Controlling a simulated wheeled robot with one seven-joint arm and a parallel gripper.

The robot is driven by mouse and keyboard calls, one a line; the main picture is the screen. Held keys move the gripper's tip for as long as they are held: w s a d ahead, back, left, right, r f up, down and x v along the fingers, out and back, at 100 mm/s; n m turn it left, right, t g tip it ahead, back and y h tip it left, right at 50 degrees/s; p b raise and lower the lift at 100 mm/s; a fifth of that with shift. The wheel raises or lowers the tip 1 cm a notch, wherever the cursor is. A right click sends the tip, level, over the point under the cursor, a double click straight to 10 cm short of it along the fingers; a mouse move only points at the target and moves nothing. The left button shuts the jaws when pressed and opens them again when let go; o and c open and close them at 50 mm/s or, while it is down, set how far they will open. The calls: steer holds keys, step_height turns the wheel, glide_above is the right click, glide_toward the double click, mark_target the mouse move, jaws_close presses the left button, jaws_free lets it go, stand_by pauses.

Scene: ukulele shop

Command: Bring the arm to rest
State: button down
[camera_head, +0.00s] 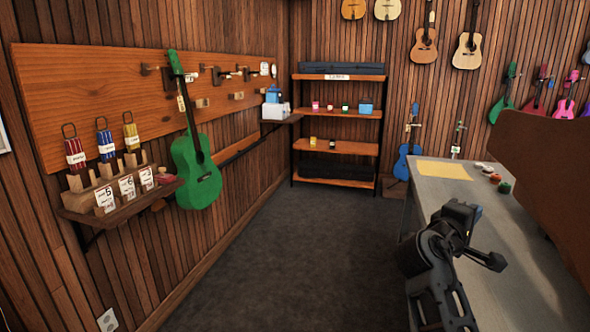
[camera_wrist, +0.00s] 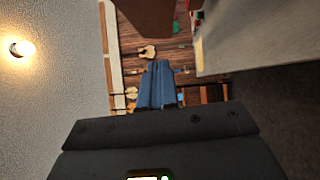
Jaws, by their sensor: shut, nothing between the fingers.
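My arm (camera_head: 436,262) is at the lower right in the head view, bent and dark, beside and partly in front of the grey counter. My gripper (camera_wrist: 158,66) shows in the wrist view as two blue-grey fingers closed together, with nothing held between them. It points into open room toward the far wood wall. The wrist view is turned on its side, with the ceiling at the left and the floor at the right. In the head view the fingertips cannot be made out clearly.
The grey counter (camera_head: 520,245) holds a yellow sheet (camera_head: 443,169) and small coloured items, with a brown panel (camera_head: 550,175) on its right. The dark floor (camera_head: 290,260) is clear.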

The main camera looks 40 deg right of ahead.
steer(key=a+f+n+t+y, duration=0.4)
steer(key=a+f+t, duration=0.4)
steer(key=a+f, duration=0.5)
steer(key=s+a+f+t+y, duration=0.2)
steer(key=s+a+f+y, duration=0.1)
steer(key=a, duration=0.3)
steer(key=s+a+f+t+y, duration=0.2)
steer(key=s+a+f+y, duration=0.1)
steer(key=a, duration=0.4)
steer(key=s+a+r+m+t+y, duration=0.1)
steer(key=s+a+r+m+y, duration=0.1)
steer(key=s+a+r+y, duration=0.2)
steer(key=s+a+r+m+t+y, duration=0.1)
steer(key=s+a+r+m+y, duration=0.2)
steer(key=s+a, duration=0.8)
steer(key=s+r+y, duration=0.1)
steer(key=s, duration=0.3)
steer(key=shift+s+a+r, duration=0.15)
